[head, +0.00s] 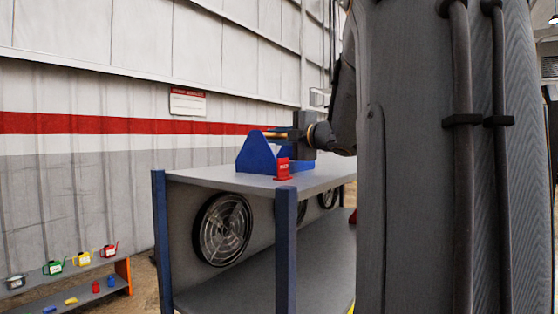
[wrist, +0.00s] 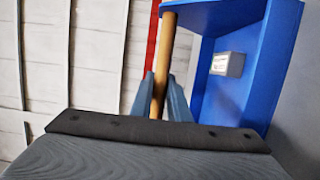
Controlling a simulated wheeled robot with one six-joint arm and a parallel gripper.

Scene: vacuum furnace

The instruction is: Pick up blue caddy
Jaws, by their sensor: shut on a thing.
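My gripper (head: 277,133) is at the handle from the right. In the wrist view the caddy (wrist: 273,70) fills the upper right, with a small pale label inside. My gripper's fingers (wrist: 160,98) lie on both sides of the wooden handle (wrist: 161,70) and are shut on it. In the head view I cannot tell a gap between the caddy and the bench.
A red object (head: 283,169) stands on the bench (head: 230,181) just in front of the caddy. A low shelf (head: 80,285) at the lower left holds several coloured cans and small items. A wall with a red stripe (head: 80,123) is behind. My arm hides the right side.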

